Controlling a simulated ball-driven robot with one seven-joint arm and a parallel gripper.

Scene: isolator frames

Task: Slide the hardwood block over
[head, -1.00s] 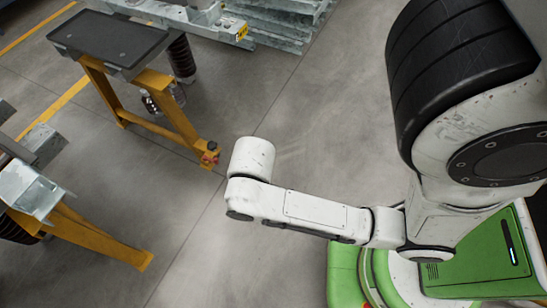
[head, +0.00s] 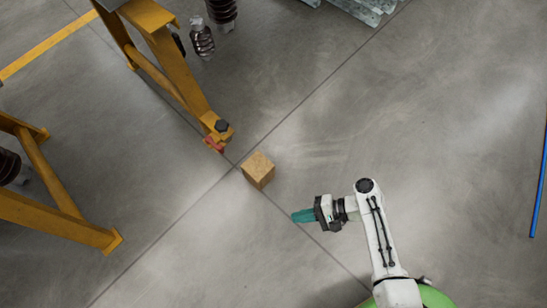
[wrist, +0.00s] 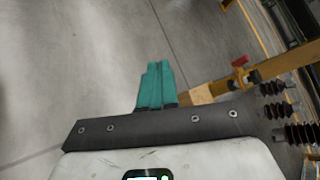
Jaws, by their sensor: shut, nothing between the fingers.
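The hardwood block (head: 258,170) is a light brown cube standing on the grey concrete floor, near the foot of a yellow frame. In the head view my gripper (head: 294,216) is to the lower right of the block, apart from it, with its teal fingers pointing left. The fingers are shut together with nothing between them. In the wrist view my gripper (wrist: 157,66) shows its teal fingers side by side. Part of the block (wrist: 198,95) shows just right of the fingers, its lower part hidden behind the dark gripper body.
A yellow frame (head: 175,65) with a red part (head: 214,144) at its foot stands just beyond the block. Another yellow frame (head: 60,218) is at the left. Ribbed insulators (head: 203,40) stand at the top. The floor right of the block is clear, with a blue strip (head: 540,190) far right.

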